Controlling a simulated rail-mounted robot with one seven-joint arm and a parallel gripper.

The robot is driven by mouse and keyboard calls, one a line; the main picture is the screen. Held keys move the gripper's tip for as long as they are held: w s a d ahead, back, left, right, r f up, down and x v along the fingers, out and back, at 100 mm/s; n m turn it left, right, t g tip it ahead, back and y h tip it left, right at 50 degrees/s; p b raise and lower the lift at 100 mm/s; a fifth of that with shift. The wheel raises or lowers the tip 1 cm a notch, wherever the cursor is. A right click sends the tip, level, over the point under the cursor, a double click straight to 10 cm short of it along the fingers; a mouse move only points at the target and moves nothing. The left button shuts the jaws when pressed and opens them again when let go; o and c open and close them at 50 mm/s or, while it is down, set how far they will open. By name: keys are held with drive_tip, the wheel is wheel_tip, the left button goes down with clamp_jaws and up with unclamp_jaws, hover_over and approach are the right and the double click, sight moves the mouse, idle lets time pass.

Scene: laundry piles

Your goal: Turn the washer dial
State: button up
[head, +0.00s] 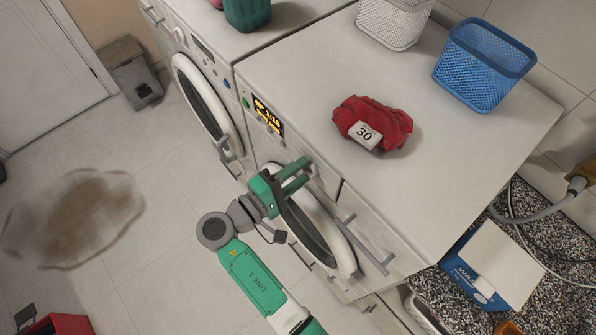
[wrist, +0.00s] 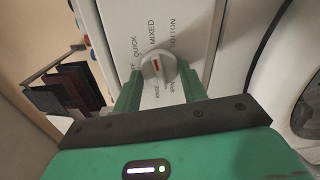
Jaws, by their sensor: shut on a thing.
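The washer dial (wrist: 157,66) is a round light-grey knob with a red mark, on the white panel of the washer (head: 290,90). Printed words such as QUICK, MIXED and COTTON ring it. My green gripper (wrist: 160,78) has one finger on each side of the dial and is shut on it. The red mark sits near the dial's middle; which word it points at is hard to tell. In the head view my gripper (head: 303,172) reaches the washer's front panel above the round door, and its fingers mostly hide the dial. The washer's display (head: 267,114) is lit in yellow.
A red cloth (head: 372,120) tagged 30 lies on the washer top. A white basket (head: 390,24) and a blue basket (head: 484,65) stand behind it. A second machine (head: 190,60) adjoins on the left. A door handle (head: 362,245) juts out right of my gripper.

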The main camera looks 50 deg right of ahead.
drive_tip(key=o, duration=1)
drive_tip(key=shift+c, duration=0.2)
drive_tip(key=w+a, duration=0.1)
drive_tip(key=a, duration=0.6)
drive_tip(key=shift+a, duration=0.35)
